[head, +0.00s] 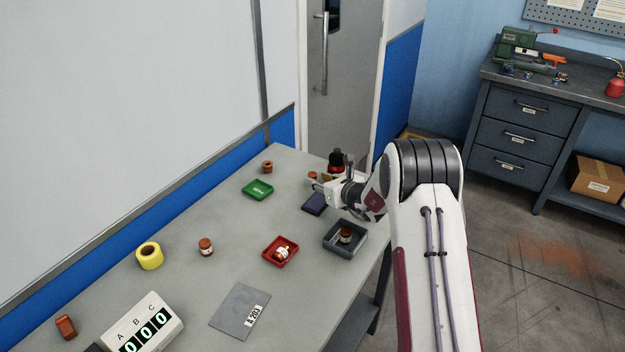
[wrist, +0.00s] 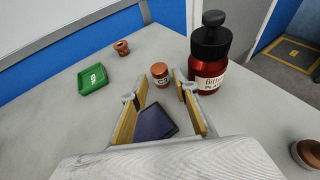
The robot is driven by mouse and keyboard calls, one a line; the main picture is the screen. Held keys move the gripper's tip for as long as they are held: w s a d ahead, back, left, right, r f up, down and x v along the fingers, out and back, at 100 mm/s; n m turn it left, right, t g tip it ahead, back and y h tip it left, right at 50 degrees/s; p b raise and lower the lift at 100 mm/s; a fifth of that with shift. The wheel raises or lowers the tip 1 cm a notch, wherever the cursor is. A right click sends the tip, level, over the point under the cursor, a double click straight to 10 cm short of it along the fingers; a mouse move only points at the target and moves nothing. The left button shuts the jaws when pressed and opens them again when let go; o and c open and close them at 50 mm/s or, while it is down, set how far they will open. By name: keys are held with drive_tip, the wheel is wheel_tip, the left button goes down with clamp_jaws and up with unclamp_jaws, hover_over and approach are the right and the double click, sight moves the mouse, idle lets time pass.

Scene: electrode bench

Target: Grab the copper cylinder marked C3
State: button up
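A copper cylinder with a white label (wrist: 160,74) stands upright on the bench, straight ahead of my gripper. Its label seems to read C3, in small print. In the head view this cylinder (head: 312,176) shows just left of my gripper (head: 323,181). In the wrist view my gripper (wrist: 161,94) is open and empty, its two padded fingers apart. The cylinder appears in line with the gap, just beyond the fingertips; I cannot tell whether it is partly between them.
A dark red bottle with a black top (wrist: 209,72) stands close to the right finger. A green tray (wrist: 94,79) and a copper spool (wrist: 122,48) lie left. A dark blue pad (head: 314,203) is below. Labelled copper cylinders also stand on the bench (head: 206,247) and in the grey tray (head: 329,241).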

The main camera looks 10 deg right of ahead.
sight(315, 177)
drive_tip(key=shift+x, duration=2.5)
drive_tip(key=shift+r, duration=0.1)
clamp_jaws()
